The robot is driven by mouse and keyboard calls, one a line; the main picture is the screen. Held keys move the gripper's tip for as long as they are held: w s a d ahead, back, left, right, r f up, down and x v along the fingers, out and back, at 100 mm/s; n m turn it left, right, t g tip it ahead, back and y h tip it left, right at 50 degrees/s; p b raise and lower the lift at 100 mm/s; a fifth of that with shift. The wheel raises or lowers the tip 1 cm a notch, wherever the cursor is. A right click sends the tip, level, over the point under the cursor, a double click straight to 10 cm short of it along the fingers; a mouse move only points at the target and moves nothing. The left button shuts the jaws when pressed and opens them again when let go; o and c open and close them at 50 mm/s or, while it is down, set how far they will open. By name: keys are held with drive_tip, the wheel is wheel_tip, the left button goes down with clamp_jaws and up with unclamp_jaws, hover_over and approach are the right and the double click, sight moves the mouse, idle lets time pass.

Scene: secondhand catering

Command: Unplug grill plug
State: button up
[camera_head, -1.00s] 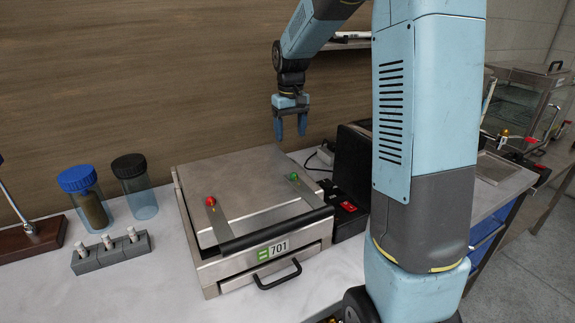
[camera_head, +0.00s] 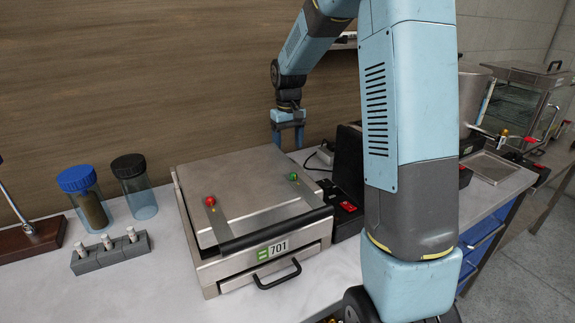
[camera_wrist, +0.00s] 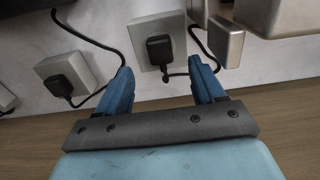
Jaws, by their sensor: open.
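The steel grill (camera_head: 255,205) labelled 701 stands closed on the counter in the head view. My gripper (camera_head: 288,135) is open and empty, pointing down behind the grill's back right corner, near the wall. In the wrist view, a black plug (camera_wrist: 160,48) sits in a pale socket box (camera_wrist: 150,28) between and beyond the open fingertips (camera_wrist: 163,78). A second black plug (camera_wrist: 60,86) sits in another socket box (camera_wrist: 72,70) to the left. Black cords run beside both. I cannot tell which plug belongs to the grill. The gripper touches neither plug.
A grey metal part (camera_wrist: 222,40) stands close to the right finger in the wrist view. A black appliance (camera_head: 348,160) stands right of the grill. Two jars (camera_head: 135,185) stand left of it. The wooden wall (camera_head: 130,75) is close behind my gripper.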

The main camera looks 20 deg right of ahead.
drive_tip(key=shift+f, duration=3)
drive_tip(key=shift+c, duration=0.5)
clamp_jaws()
drive_tip(key=shift+r, duration=0.15)
drive_tip(key=shift+r, duration=2.85)
